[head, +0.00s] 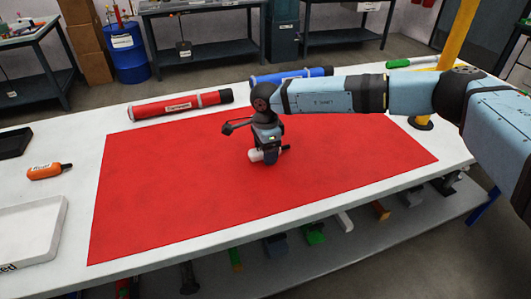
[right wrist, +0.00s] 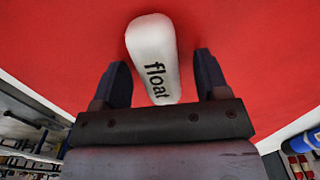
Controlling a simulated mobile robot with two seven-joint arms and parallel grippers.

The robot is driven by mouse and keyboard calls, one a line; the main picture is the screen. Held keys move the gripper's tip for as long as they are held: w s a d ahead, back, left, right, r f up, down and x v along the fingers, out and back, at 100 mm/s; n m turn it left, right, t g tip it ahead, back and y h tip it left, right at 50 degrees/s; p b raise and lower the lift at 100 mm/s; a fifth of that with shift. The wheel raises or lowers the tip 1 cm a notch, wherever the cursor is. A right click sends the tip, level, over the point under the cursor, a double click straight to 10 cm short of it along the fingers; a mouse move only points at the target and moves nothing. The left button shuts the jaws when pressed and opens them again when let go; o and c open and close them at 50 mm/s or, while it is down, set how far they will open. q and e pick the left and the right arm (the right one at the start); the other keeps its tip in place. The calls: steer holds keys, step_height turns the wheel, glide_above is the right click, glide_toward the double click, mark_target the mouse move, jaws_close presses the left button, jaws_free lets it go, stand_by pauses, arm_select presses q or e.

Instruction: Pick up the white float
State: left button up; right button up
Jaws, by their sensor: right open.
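The white float (right wrist: 146,48) is a white rounded block with the word "float" in black. It lies on the red mat (head: 150,190). In the right wrist view it lies partly between the two fingers of my right gripper (right wrist: 163,80), with red showing on both sides of it. In the head view the right gripper (head: 269,157) is low over the middle of the mat, and a white end of the float (head: 255,156) shows at its left. The right gripper is open. The rest of the float is hidden by the gripper. My left gripper is out of view.
A red tube (head: 165,108), a blue tube (head: 265,80) and a green-white tube (head: 425,61) lie along the far side. A yellow post (head: 455,40) stands at right.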

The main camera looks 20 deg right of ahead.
steer(key=c, duration=1)
steer(key=shift+r, duration=0.2)
